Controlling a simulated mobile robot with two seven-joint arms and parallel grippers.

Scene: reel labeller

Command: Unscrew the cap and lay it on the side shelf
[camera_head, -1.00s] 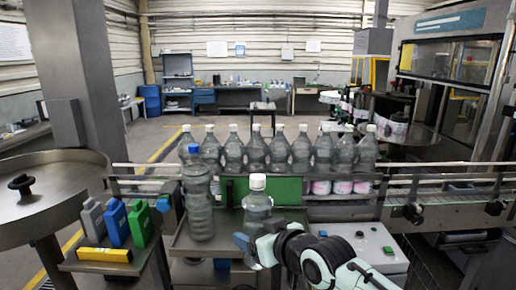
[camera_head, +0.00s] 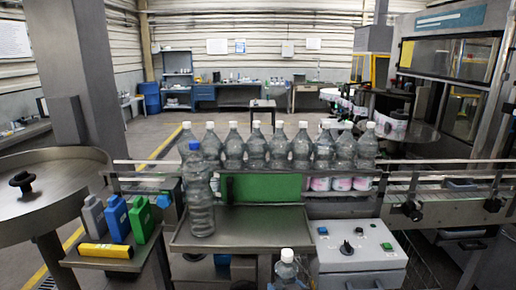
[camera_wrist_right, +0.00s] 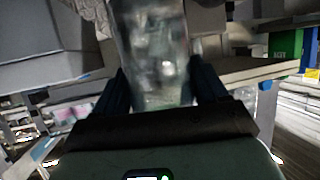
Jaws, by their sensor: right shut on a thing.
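A clear bottle with a white cap (camera_head: 287,255) stands out at the bottom edge of the head view, its lower part cut off. In the right wrist view my right gripper (camera_wrist_right: 155,90) is shut around a clear bottle (camera_wrist_right: 150,50), with one dark finger on each side. A taller clear bottle (camera_head: 199,205) with a blue cap (camera_head: 194,146) stands upright on the metal tray table (camera_head: 255,230). The side shelf (camera_head: 105,264) at left holds grey, blue and green jugs and a yellow box. My left gripper is not in view.
Several white-capped bottles (camera_head: 256,148) line the conveyor behind a rail. A control box (camera_head: 358,248) with buttons sits right of the tray table. A round steel table (camera_head: 60,170) stands at left. The tray table's middle and right are clear.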

